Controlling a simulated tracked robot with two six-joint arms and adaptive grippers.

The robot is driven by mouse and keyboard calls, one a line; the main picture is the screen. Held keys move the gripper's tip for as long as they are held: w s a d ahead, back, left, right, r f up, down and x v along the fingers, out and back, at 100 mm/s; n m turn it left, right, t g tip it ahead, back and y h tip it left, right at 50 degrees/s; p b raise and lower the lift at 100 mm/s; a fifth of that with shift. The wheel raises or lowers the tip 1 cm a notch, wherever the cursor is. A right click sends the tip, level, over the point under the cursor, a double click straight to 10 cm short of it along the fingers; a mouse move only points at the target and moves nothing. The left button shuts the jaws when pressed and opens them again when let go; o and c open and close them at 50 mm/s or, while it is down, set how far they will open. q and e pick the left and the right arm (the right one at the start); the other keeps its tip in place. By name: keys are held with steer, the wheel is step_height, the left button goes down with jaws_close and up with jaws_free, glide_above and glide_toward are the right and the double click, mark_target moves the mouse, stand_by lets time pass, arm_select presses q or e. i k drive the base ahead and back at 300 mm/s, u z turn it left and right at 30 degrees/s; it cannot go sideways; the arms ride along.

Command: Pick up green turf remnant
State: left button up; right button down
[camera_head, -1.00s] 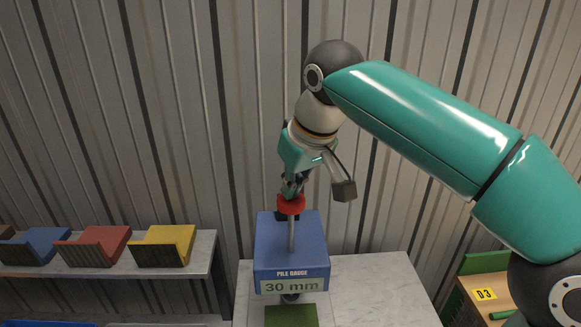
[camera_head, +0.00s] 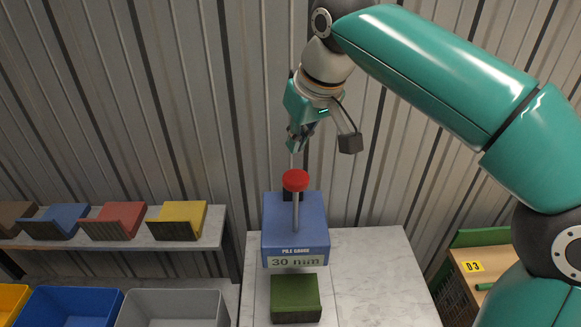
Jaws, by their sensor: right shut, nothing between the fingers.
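The green turf remnant (camera_head: 295,297) is a small block with a darker front face. It lies on the marble-look table (camera_head: 375,285), just in front of the blue pile gauge (camera_head: 295,228). The gauge reads "30 mm" and has a red knob (camera_head: 295,180) on an upright metal rod. My right gripper (camera_head: 294,148) is above the knob, shut and empty, apart from it. My left gripper is out of view.
A shelf at left (camera_head: 150,241) bears brown, blue, red and yellow angled holders. Below stand a yellow bin (camera_head: 12,300), a blue bin (camera_head: 70,305) and a grey bin (camera_head: 172,308). The table's right side is clear.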

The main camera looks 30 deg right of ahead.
mark_target(295, 298)
steer(key=k, duration=1)
